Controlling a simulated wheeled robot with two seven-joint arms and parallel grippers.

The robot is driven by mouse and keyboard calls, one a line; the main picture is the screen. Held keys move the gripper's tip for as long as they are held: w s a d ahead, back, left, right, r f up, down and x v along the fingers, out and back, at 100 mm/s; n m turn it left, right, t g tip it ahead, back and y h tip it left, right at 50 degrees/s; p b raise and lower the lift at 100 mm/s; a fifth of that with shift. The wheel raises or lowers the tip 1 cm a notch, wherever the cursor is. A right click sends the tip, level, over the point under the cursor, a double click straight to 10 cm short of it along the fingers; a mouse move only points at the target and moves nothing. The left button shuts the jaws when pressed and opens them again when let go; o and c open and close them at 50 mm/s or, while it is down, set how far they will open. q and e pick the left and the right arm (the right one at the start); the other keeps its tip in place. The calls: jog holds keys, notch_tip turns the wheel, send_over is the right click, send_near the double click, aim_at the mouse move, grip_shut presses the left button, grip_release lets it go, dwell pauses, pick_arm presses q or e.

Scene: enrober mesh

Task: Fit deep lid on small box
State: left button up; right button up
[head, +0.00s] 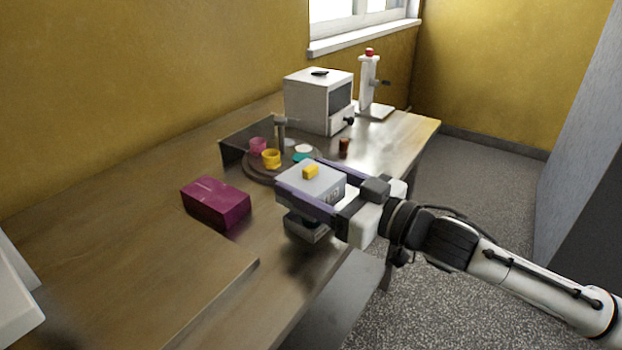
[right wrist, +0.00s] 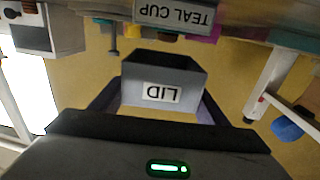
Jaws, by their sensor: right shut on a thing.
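The lid (head: 322,186) is a deep grey box shape with a yellow knob on top. My right gripper (head: 312,187) is shut on it, with the fingers along two opposite sides. In the right wrist view the lid (right wrist: 160,94) shows a "LID" label and a dark open side turned toward the table. A small dark grey box (head: 306,229) stands near the table's front edge, below the held lid and partly hidden by it. My left gripper is not in view.
A magenta box (head: 216,204) lies to the left. Behind the lid, a round stand holds a pink cup (head: 258,145), a yellow cup (head: 271,159) and a teal item (head: 302,158). A white machine (head: 313,99) stands farther back. The table's left part is mostly clear.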

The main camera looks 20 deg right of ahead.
jog(key=shift+f+b, duration=0.65)
jog(key=shift+f, duration=0.45)
jog(key=shift+f+b, duration=0.7)
jog(key=shift+f, duration=0.95)
dwell(0.3)
jog(key=o, duration=1.1)
jog(key=v, duration=1)
jog(key=shift+s, duration=0.15)
